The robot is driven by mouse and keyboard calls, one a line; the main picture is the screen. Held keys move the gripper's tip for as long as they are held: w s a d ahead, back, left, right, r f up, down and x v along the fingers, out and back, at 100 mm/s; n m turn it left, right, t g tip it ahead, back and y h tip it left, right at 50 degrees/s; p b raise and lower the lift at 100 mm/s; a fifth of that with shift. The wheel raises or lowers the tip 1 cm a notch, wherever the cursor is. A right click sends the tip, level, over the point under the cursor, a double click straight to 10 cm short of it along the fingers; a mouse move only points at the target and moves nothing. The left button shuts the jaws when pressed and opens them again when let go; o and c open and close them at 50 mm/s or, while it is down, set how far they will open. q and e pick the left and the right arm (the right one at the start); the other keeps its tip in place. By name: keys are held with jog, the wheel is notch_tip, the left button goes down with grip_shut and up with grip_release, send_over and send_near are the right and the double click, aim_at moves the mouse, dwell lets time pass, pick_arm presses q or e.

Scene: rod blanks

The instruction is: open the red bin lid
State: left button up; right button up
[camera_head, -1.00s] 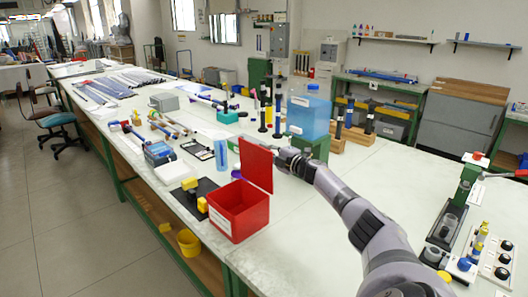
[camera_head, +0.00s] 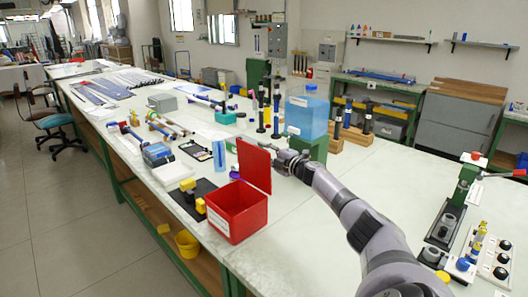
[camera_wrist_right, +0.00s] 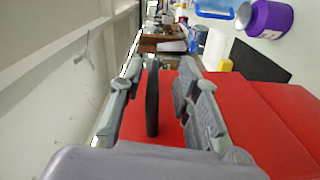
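The red bin (camera_head: 237,217) stands at the near edge of the workbench. Its red lid (camera_head: 255,166) stands raised, roughly upright, at the bin's right side. My right gripper (camera_head: 283,158) is beside the lid on its right; the fingertips are hard to make out there. In the right wrist view, my right gripper (camera_wrist_right: 161,68) has its fingers apart, with a thin dark bar (camera_wrist_right: 152,100) between them. I cannot tell whether the bar is part of the lid. A red surface of the bin or lid (camera_wrist_right: 270,115) fills the lower right. My left gripper is out of view.
A yellow block on a black mat (camera_head: 201,205) is left of the bin. A blue container (camera_head: 307,118) on a green stand (camera_head: 313,148) is just behind my right gripper. Open bench top (camera_head: 290,225) lies right of the bin.

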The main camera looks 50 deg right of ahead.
jog(key=shift+r, duration=0.1)
jog(key=shift+s, duration=0.15)
jog(key=shift+s+r, duration=0.1)
jog(key=shift+s, duration=0.1)
jog(key=s+a, duration=0.1)
jog(key=s, duration=1)
jog(key=shift+s+a, duration=0.15)
jog(key=shift+f, duration=0.25)
dwell(0.5)
